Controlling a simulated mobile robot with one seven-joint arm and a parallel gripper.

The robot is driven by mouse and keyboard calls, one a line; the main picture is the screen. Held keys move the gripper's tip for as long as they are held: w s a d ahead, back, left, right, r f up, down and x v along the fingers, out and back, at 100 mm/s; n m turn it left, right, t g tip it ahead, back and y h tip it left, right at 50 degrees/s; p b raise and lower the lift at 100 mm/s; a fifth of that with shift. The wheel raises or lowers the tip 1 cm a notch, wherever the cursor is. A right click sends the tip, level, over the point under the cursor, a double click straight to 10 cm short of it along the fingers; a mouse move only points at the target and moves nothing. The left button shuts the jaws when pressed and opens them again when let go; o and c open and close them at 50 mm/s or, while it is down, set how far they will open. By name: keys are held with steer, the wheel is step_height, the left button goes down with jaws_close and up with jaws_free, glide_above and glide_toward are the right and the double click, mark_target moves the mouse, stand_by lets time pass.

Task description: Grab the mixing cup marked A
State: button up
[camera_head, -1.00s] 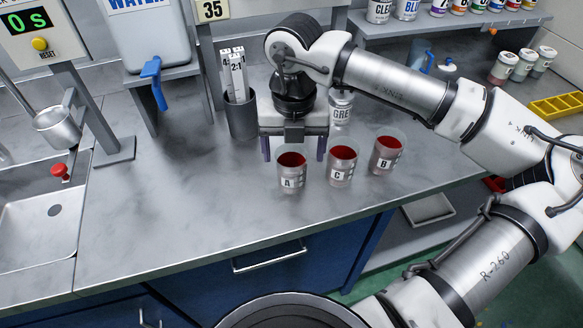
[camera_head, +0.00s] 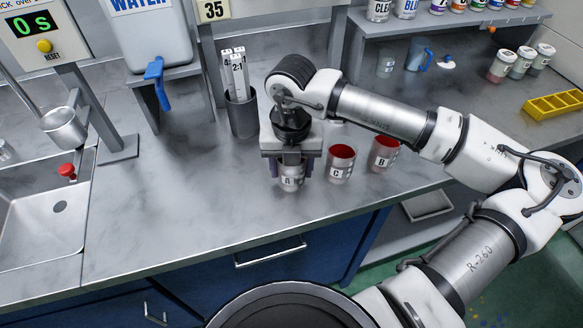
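The clear mixing cup marked A (camera_head: 291,183) stands upright on the grey counter, the leftmost of three cups in a row. My gripper (camera_head: 291,168) points down over it, with one dark finger at each side of the cup's upper part. The fingers look close to the cup's walls, but I cannot tell whether they touch it. The gripper hides the cup's rim and its red content. The cup marked C (camera_head: 340,170) stands just right of it, and the cup marked B (camera_head: 384,158) stands farther right, partly behind my arm. Both show red inside.
A dark holder (camera_head: 242,118) with white sticks stands behind and left of the gripper. A water tank (camera_head: 150,35) with a blue tap, a sink (camera_head: 45,225) and a timer post are at the left. The counter in front of the cups is clear.

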steer(key=shift+c, duration=1.1)
